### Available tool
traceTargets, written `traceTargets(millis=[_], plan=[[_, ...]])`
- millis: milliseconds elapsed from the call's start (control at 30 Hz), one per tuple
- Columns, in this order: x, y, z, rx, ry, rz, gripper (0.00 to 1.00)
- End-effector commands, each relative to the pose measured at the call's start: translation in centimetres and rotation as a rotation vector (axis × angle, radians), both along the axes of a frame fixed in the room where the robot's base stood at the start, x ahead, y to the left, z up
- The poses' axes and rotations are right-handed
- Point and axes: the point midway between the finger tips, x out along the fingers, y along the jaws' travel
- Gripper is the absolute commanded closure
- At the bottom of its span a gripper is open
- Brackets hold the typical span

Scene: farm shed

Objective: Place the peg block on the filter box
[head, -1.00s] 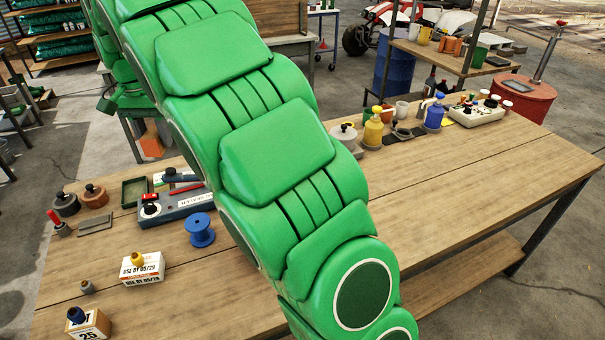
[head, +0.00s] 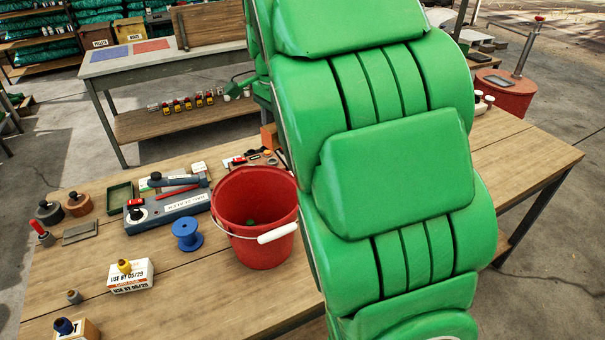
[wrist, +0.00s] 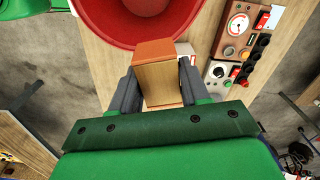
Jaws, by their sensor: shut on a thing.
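In the wrist view, my gripper (wrist: 158,84) is shut on a brown wooden block (wrist: 160,72) with an orange-brown end, which I take for the peg block. No pegs show on its visible faces. I cannot tell which is the filter box.
A red bucket (head: 246,240) stands beside my arm; it also shows close beyond the block in the wrist view (wrist: 95,20). A blue spool (head: 187,234), a grey-blue sealer (head: 165,212) and a green tray (head: 119,197) are left of it. Bare wood lies in front of the bucket.

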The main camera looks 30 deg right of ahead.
Motion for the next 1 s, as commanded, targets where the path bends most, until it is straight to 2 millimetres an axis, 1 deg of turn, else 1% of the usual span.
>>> traceTargets(millis=[33,200,467,800,1000], plan=[[-1.0,-1.2,-0.1,0.001,0.001,-0.043,0.86],[-3.2,-3.9,-0.2,0.002,-0.004,-0.15,0.86],[-5.7,-6.4,-0.7,0.004,-0.005,-0.265,0.86],[-5.7,-6.3,-4.9,0.005,-0.002,-0.263,0.86],[-5.2,-6.4,-5.9,0.005,-0.004,-0.262,0.86]])
